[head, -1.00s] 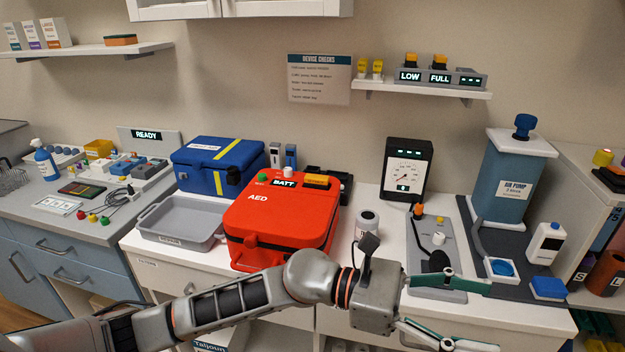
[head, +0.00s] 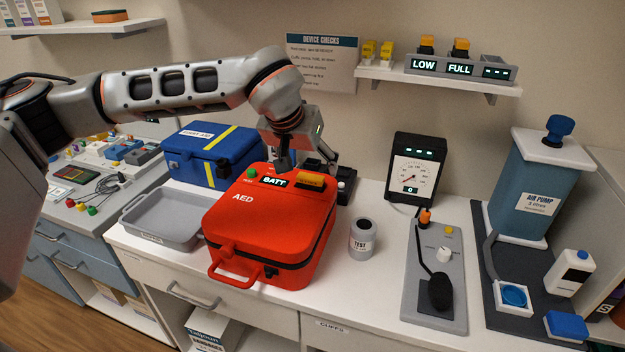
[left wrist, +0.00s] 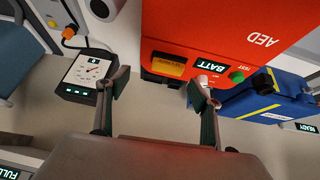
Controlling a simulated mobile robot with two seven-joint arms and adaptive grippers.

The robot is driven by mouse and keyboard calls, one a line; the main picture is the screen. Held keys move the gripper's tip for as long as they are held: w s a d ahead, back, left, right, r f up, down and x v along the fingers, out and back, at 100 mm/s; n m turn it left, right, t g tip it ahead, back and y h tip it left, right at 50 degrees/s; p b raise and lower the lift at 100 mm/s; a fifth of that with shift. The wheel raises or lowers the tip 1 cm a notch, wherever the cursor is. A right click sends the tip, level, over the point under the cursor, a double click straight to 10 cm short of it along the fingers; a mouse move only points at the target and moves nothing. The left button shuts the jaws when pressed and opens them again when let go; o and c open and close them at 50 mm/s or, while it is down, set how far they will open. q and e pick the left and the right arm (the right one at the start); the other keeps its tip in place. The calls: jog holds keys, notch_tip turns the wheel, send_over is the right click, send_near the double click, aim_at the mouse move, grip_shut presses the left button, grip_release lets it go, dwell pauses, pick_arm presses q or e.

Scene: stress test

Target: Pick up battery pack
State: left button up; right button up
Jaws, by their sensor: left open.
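An orange-yellow battery pack (head: 310,181) sits in the top of the red AED case (head: 243,222), beside the BATT display. It also shows in the left wrist view (left wrist: 169,64). Two more orange-topped packs stand on the wall-shelf charger (head: 459,66), above LOW (head: 426,45) and FULL (head: 460,47). My left gripper (head: 307,163) is open at the AED's back edge, pointing down. In the left wrist view its fingers (left wrist: 159,80) are spread apart with nothing between them. Part of the dark object behind the AED is hidden by the gripper.
A blue first-aid case (head: 212,152) and a grey tray (head: 165,222) stand left of the AED. A TEST canister (head: 361,240), a dial gauge (head: 412,172), a grey panel (head: 435,300) and the air pump (head: 530,190) stand right. The front counter right of the AED is partly clear.

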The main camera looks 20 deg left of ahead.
aim_at(310, 177)
pick_arm(q)
jog(key=shift+w+a+r, duration=0.1)
jog(key=shift+w+a, duration=0.5)
jog(key=shift+a, duration=0.1)
jog(key=shift+s+f+x, duration=0.1)
jog(key=shift+s+x, duration=0.05)
jog(key=shift+x, duration=1)
jog(key=shift+s+f+x, duration=0.1)
jog(key=shift+s+x, duration=0.05)
jog(key=shift+x, duration=1)
jog(key=shift+s+f+x, duration=0.1)
jog(key=shift+s+x, duration=0.05)
jog(key=shift+x, duration=1)
jog(key=c, duration=1.4)
